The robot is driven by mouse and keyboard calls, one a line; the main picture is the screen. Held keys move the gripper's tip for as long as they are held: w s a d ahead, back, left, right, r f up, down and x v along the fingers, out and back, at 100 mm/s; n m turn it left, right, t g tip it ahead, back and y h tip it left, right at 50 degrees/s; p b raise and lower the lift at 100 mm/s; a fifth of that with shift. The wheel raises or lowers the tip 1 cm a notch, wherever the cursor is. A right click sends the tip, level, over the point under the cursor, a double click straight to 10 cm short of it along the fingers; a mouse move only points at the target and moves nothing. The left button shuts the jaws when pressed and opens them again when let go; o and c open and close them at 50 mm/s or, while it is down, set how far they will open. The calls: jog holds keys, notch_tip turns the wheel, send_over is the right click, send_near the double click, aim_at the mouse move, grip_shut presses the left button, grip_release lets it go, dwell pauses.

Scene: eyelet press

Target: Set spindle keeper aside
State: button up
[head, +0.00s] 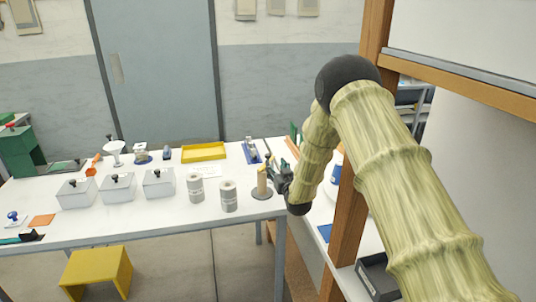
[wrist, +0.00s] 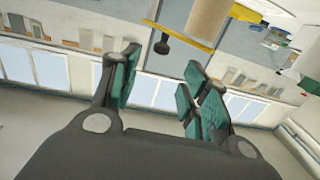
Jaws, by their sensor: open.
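A tan upright post, which looks like the spindle (head: 262,180), stands on a round grey base (head: 262,194) near the table's right end. A small dark piece (head: 268,156) shows at its top and may be the spindle keeper; I cannot tell for sure. My gripper (head: 283,178) is just right of the post, close to it. In the wrist view, my gripper (wrist: 160,82) is open with nothing between its green-padded fingers. Beyond the fingertips are a black knobbed pin (wrist: 162,44) and a tan cylinder (wrist: 207,20). Whether they touch is unclear.
Two grey cylinders (head: 228,196) stand left of the post, with several lidded white boxes (head: 117,187) farther left. A yellow tray (head: 203,151) and a blue fixture (head: 252,152) lie behind. A wooden upright (head: 348,215) stands close to my arm. Bare tabletop (head: 130,222) shows in front.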

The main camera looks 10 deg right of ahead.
aim_at(269, 156)
jog(key=w+p, duration=0.1)
jog(key=w, duration=0.2)
jog(key=w+p, duration=0.1)
jog(key=w, duration=0.3)
jog(key=w+p, duration=0.1)
jog(key=w, duration=0.2)
jog(key=shift+w+a+f+p, duration=0.1)
jog(key=shift+w+a+p, duration=0.2)
jog(key=shift+a+p, duration=0.05)
grip_shut()
